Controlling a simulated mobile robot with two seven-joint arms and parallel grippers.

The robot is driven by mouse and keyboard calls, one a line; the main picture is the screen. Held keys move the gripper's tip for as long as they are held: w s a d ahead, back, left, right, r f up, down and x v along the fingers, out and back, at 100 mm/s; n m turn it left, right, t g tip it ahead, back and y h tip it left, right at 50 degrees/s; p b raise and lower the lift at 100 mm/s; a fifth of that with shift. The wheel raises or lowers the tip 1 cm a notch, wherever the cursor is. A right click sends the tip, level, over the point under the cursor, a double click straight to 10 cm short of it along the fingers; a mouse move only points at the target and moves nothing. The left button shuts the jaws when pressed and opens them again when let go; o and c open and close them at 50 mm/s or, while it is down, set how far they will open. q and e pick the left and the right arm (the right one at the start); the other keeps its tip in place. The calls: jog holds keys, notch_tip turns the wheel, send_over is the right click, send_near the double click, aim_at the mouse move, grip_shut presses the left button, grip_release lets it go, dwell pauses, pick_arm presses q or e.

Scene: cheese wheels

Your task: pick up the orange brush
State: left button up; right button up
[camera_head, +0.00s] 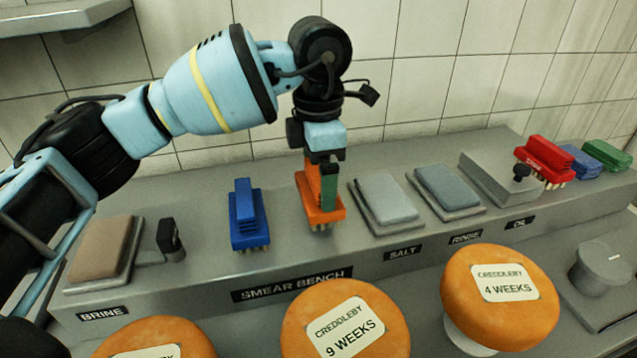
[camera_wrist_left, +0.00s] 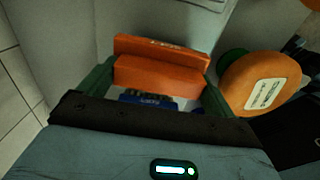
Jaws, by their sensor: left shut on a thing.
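The orange brush (camera_head: 322,216) stands upright, bristles down, over the smear bench between the blue brush and the salt pad. My left gripper (camera_head: 328,178) comes down on it from above and is shut on its upper part, with one green finger in front. In the left wrist view the orange brush (camera_wrist_left: 160,72) lies between the two green fingers of my left gripper (camera_wrist_left: 157,82). I cannot tell whether its bristles touch the bench. My right gripper is not in view.
A blue brush (camera_head: 248,215) stands to the left on the smear bench (camera_head: 200,278). Grey pads (camera_head: 386,197) lie to the right. Red (camera_head: 546,158), blue and green brushes stand at the far right. Several orange cheese wheels (camera_head: 345,322) stand in front. A tiled wall rises behind.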

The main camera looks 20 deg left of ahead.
pick_arm(q)
jog(key=shift+r, duration=0.75)
jog(key=s+d, duration=0.2)
jog(key=s, duration=0.3)
jog(key=s+d, duration=0.2)
jog(key=s, duration=0.3)
jog(key=s+d+r+b, duration=0.1)
jog(key=s+d, duration=0.1)
jog(key=s, duration=0.3)
jog(key=shift+r, duration=0.1)
jog(key=o, duration=0.4)
jog(key=shift+c, duration=0.9)
